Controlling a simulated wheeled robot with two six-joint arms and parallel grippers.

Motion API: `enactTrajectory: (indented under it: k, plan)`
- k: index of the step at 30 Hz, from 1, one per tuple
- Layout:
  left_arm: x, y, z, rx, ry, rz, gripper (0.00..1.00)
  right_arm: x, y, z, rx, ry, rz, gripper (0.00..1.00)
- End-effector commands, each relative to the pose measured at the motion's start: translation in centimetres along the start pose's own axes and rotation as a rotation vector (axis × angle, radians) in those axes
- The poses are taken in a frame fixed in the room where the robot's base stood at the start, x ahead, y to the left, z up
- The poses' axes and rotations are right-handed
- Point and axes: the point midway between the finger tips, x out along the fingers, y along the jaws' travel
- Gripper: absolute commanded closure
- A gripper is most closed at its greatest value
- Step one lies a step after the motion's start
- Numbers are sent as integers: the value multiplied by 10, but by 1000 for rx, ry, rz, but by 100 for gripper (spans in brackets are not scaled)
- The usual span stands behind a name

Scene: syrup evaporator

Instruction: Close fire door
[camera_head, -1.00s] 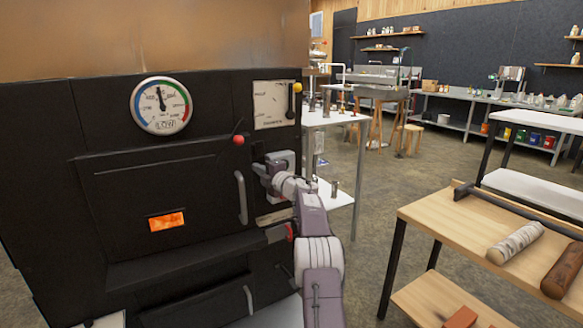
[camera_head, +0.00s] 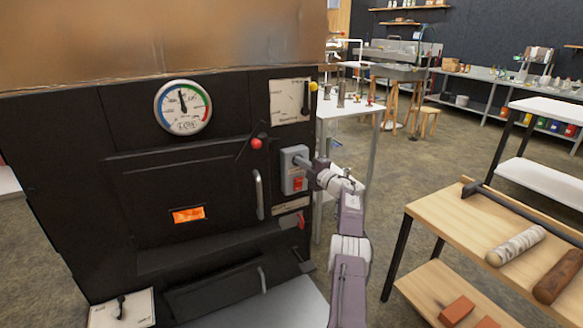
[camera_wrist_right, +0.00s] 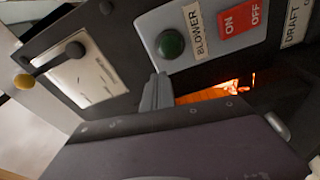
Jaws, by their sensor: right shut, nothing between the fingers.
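The black fire door (camera_head: 140,185) is on the front of the evaporator, with a small glowing orange window (camera_head: 188,214) and a metal bar handle (camera_head: 259,194) at its right side. My right gripper (camera_head: 313,168) is shut and empty, by the grey blower switch box (camera_head: 293,160), right of the door handle. In the right wrist view the shut fingers (camera_wrist_right: 156,92) point toward the switch panel (camera_wrist_right: 185,25). My left gripper is not in view.
A wooden workbench (camera_head: 440,225) with logs stands at the right. Open floor lies between bench and evaporator.

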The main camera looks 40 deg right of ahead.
Motion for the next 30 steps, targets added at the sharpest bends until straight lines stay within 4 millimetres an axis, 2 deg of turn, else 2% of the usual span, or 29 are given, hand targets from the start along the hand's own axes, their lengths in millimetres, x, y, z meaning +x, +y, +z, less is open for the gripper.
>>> enactTrajectory:
  k: [1, 3, 8, 11, 14, 18, 21, 23, 24, 26, 30]
  plan:
    - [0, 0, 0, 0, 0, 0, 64, -2, -26, 5, 123, -9, -14, 100]
    - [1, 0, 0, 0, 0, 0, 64, -6, -47, 9, 321, -30, -9, 100]
    - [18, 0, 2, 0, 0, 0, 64, -18, -75, -1, 750, -95, 37, 100]
    - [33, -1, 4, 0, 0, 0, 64, -34, -87, -19, 993, -155, 79, 100]
    - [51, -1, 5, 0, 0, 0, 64, -60, -100, -43, 1201, -230, 122, 100]
    - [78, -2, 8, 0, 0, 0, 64, -107, -115, -89, 1391, -320, 175, 100]
    - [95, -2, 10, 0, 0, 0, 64, -134, -115, -123, 1434, -334, 191, 100]
    - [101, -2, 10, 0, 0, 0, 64, -138, -106, -141, 1426, -305, 190, 100]
    - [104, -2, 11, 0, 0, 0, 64, -138, -95, -149, 1414, -276, 199, 100]
    - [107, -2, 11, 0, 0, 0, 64, -136, -81, -158, 1399, -240, 210, 100]
    - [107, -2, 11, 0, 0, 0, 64, -133, -79, -163, 1395, -228, 205, 100]
